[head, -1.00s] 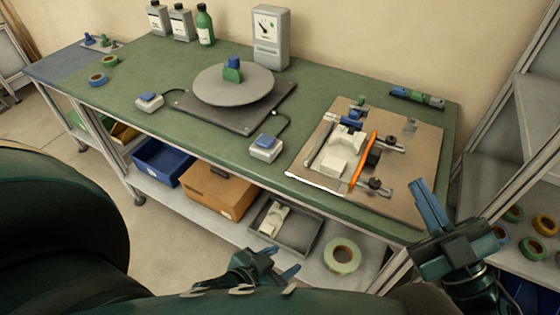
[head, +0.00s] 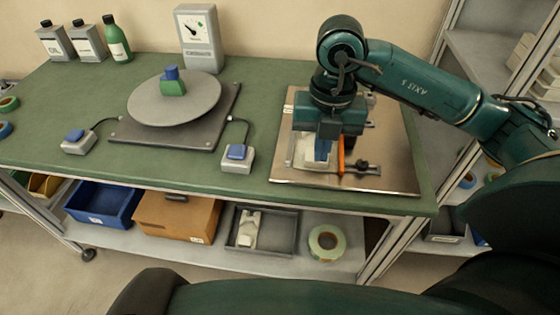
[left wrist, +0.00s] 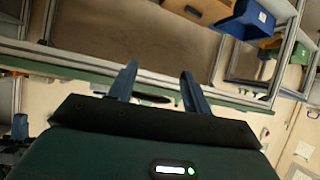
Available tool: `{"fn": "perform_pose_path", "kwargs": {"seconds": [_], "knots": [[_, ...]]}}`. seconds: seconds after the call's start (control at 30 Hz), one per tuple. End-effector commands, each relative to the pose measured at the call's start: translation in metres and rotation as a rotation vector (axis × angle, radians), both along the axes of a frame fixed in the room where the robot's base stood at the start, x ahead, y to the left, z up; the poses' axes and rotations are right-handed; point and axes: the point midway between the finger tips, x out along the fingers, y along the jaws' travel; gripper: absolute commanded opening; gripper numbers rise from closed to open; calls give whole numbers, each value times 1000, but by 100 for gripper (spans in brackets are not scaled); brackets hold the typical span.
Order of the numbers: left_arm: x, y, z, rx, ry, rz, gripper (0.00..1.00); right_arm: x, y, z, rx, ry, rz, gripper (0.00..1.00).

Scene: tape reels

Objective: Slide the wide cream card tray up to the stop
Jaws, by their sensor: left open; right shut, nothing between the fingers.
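The cream card tray (head: 305,152) lies on the tan board (head: 393,176) at the right of the green bench. In the head view it is largely hidden behind my right gripper (head: 322,158). That gripper points down over the tray, shut with nothing held; I cannot tell whether its tips touch the tray. An orange bar (head: 341,156) stands just right of the fingers. The stop cannot be made out for sure. My left gripper (left wrist: 155,84) is open and empty in the left wrist view, away from the board.
A grey turntable (head: 175,97) with a blue and green block stands left of the board. A switch box (head: 237,159) sits between them. On the shelf below are a blue bin (head: 103,204), a cardboard box (head: 177,217), a grey tray (head: 284,236) and a tape reel (head: 327,243).

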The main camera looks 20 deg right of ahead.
Motion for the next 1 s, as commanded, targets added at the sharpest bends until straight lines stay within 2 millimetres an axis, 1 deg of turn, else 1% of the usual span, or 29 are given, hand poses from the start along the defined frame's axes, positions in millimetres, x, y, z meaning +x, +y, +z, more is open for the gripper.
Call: {"fn": "perform_pose_path", "kwargs": {"seconds": [0.03,0.13,0.27,0.5,0.63,0.7,0.8,1.0], "knots": [[0,-1,1,-1,-3,-1,49,2,-5,1,-22,-8,-15,0],[0,-1,2,-3,-4,-1,49,2,-8,-5,-34,-8,-24,0],[0,-2,2,-4,-4,-2,49,1,-8,-24,-33,-6,-22,0],[0,-3,3,-6,0,4,49,0,-7,-76,-31,-4,-20,0],[0,-3,2,-5,4,6,49,0,-7,-102,-30,-4,-19,0],[0,-2,5,-1,7,6,49,15,-14,-96,-30,-10,-23,0],[-1,-1,4,4,13,8,49,26,-19,-96,-29,-10,-21,0],[-1,3,3,10,17,14,49,36,-25,-97,-28,-9,-19,0]]}}
